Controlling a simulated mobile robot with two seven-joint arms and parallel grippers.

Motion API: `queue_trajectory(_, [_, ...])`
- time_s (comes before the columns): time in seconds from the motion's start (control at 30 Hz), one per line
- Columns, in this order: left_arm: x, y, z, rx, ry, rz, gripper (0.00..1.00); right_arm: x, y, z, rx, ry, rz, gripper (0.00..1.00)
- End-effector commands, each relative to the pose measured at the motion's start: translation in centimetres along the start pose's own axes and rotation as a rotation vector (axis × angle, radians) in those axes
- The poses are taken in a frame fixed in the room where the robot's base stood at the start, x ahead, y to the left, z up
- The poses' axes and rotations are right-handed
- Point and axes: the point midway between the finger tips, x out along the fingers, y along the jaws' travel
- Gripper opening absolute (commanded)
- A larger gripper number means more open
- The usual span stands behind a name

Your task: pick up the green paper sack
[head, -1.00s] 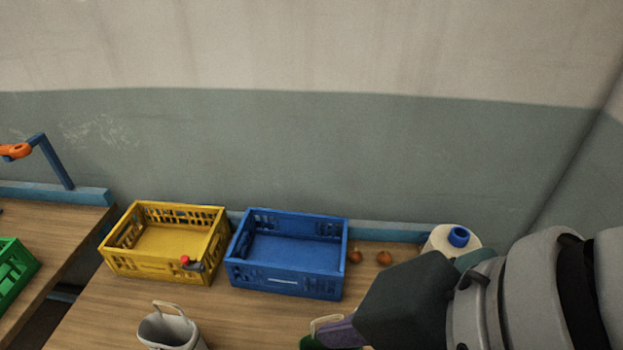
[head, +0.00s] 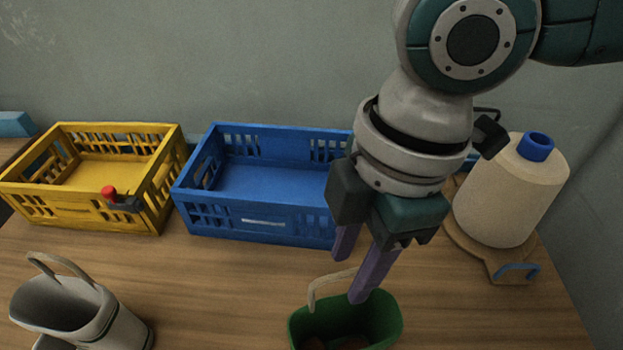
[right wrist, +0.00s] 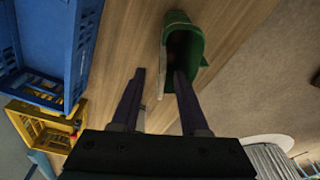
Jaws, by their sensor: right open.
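The green paper sack (head: 391,315) stands open on the table at the bottom of the head view, its lower part cut off by the frame. A pale handle loop (head: 312,290) rises at its left, and something brown lies inside. My right gripper (head: 349,278) points down, open, at the sack's far rim. One purple finger overlaps the sack's mouth; the other is behind and left of it. The right wrist view also shows the sack (right wrist: 178,22) beyond my gripper (right wrist: 160,76), with the right fingertip over its mouth. Whether the fingers touch it I cannot tell. My left gripper is out of view.
A blue crate (head: 262,232) stands behind my gripper, partly hidden by my arm. A yellow crate (head: 75,213) with a red-and-black item (head: 112,197) is further left. A white sack (head: 118,325) stands front left. A thread cone (head: 510,190) is at right. Table between sacks is clear.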

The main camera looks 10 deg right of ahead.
Motion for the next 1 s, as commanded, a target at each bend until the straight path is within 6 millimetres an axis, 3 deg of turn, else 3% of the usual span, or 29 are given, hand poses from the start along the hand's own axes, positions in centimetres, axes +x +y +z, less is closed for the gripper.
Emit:
queue_trajectory(0.43, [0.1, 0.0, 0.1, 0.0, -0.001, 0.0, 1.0, 5.7, -0.3, -0.4, -0.001, -0.001, 0.0, 0.45])
queue_trajectory(0.73, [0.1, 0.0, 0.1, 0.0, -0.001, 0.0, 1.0, 6.4, -0.3, -0.4, -0.001, 0.0, 0.001, 0.45])
queue_trajectory(1.0, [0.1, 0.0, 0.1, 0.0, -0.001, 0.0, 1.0, 6.3, -0.3, -0.4, -0.001, 0.0, 0.001, 0.16])
